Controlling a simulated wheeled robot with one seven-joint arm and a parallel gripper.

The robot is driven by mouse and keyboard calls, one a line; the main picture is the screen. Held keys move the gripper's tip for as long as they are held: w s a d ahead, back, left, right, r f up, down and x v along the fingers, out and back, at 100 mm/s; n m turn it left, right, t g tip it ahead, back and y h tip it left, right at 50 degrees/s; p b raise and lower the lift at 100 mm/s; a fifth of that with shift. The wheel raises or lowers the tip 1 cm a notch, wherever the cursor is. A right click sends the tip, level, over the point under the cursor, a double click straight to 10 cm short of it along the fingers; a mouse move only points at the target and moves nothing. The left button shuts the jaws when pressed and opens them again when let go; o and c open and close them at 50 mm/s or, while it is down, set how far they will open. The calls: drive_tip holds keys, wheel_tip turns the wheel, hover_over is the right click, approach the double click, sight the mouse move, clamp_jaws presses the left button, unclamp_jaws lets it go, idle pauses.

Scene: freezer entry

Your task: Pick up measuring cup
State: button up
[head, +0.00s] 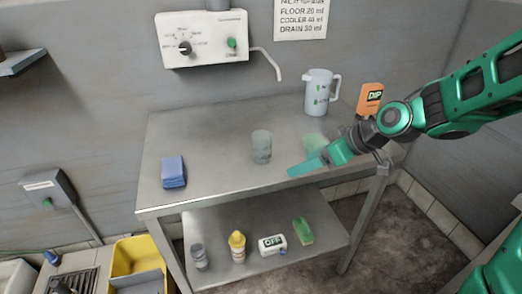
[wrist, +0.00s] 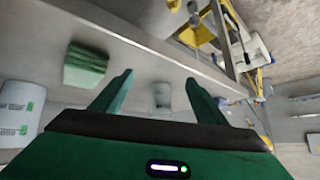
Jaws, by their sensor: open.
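A small translucent grey cup (head: 261,147), which looks like the measuring cup, stands upright near the middle of the metal table (head: 215,135). My gripper (head: 300,168) is low over the table's front right part, to the right of the cup and apart from it. In the wrist view my gripper (wrist: 158,78) has its two fingers spread, and the cup (wrist: 162,98) shows in the gap between them, farther off. Nothing is held. A larger pale jug (head: 318,93) with a handle and green marks stands at the back right; it also shows in the wrist view (wrist: 20,110).
A green block (head: 314,141) lies close behind my gripper. An orange box (head: 370,98) stands at the back right and a blue cloth stack (head: 173,172) at the left. Bottles and a sponge (head: 303,231) are on the lower shelf. The table between cup and cloth is clear.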

sight(266, 138)
drive_tip(key=w+a+y, duration=0.1)
drive_tip(key=a+n+y, duration=0.1)
drive_tip(key=a, duration=0.1)
drive_tip(key=w+a+r+n+y, duration=0.1)
drive_tip(key=shift+w+a+t, duration=0.15)
drive_tip(key=shift+w+t, duration=0.15)
drive_tip(key=shift+w, duration=0.05)
drive_tip(key=w+a+r+y, duration=0.1)
drive_tip(key=w+a+r+n+t+y, duration=0.1)
drive_tip(key=shift+w+r+y, duration=0.3)
drive_tip(key=shift+w+r, duration=0.1)
drive_tip(key=x, duration=0.5)
drive_tip(key=shift+w, duration=0.1)
drive_tip(key=shift+x, duration=2.8)
drive_tip(key=shift+w+d, duration=0.1)
drive_tip(key=c, duration=1.1)
